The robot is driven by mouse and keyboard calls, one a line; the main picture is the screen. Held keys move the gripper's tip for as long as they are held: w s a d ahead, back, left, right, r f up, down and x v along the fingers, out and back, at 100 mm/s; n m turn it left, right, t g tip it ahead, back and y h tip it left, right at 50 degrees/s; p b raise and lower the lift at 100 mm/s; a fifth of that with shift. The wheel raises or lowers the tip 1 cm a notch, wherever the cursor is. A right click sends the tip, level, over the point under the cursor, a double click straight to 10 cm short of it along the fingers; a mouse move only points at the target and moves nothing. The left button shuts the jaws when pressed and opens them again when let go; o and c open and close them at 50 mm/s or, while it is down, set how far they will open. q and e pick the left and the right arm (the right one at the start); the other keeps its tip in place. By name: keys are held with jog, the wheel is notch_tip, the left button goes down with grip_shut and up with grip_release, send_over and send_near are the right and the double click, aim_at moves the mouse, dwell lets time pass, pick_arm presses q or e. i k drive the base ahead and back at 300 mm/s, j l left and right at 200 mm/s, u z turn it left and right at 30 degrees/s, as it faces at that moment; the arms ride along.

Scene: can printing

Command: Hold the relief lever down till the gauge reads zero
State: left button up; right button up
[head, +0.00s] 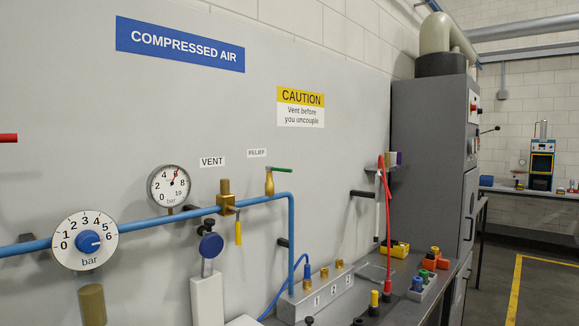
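The relief lever (281,170) is a green handle on a small brass valve (269,184) that stands on the blue pipe, below the RELIEF label (257,153). The lever lies roughly level, pointing right. The round white pressure gauge (168,186) is left of it on the wall. Its red needle points up and slightly right, at about 6 bar, well away from zero. Neither of my grippers is in view, and nothing touches the lever.
A yellow lever (238,232) hangs down at the brass vent valve (226,197). The regulator dial (86,240) with its blue knob is at left. Below are a grey socket block (315,295) and a red lead (385,220). A grey cabinet (428,160) stands right.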

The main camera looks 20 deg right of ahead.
aim_at(270, 168)
jog(key=i+l, duration=0.2)
jog(key=l, duration=0.15)
jog(key=i+l, duration=0.4)
jog(key=l, duration=0.25)
jog(key=i+l+u, duration=0.1)
jog(key=l, duration=0.25)
jog(key=i, duration=0.1)
